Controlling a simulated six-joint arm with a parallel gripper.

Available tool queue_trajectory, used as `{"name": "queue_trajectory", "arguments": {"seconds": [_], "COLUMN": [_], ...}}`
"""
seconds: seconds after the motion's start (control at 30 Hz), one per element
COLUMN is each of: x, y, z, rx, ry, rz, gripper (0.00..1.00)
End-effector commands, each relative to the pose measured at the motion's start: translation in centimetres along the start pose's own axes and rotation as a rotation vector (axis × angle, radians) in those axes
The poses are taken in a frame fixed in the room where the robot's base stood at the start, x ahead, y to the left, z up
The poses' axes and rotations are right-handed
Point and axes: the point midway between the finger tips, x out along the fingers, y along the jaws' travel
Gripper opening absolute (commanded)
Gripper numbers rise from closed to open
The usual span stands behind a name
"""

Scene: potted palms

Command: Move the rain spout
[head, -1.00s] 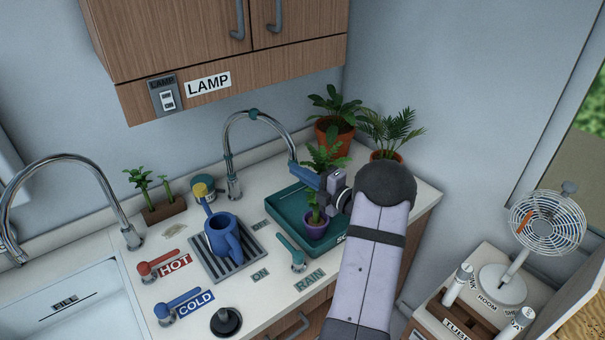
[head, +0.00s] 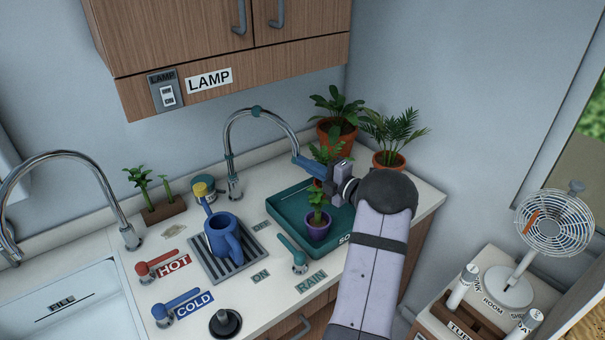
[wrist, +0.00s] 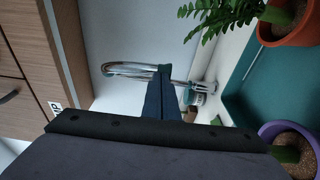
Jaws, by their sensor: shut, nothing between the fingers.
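The rain spout (head: 255,111) is an arched chrome tube with teal bands, standing at the back of the counter.
The teal tray (head: 279,211) holds a purple-potted plant (head: 317,228) below my gripper. Terracotta-potted palms (head: 389,160) stand behind it. A blue watering can (head: 221,236) sits on a drain grille (head: 224,266). The teal rain lever (head: 297,262) is in front. The lamp cabinet (head: 220,40) hangs above.

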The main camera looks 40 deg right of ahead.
Motion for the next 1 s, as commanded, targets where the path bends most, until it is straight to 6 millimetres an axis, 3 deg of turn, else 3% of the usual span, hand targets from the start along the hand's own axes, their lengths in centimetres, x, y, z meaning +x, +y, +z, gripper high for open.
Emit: {"name": "queue_trajectory", "arguments": {"seconds": [0.57, 0.87, 1.0], "x": [-0.3, -2.9, -5.6], "y": [0.2, 0.0, -0.3], "z": [-0.1, -2.1, -2.0], "rx": [-0.001, 0.0, -0.003], "ry": [0.0, -0.002, -0.006], "rz": [0.002, -0.001, 0.0], "gripper": [0.0, 0.0, 0.0]}}
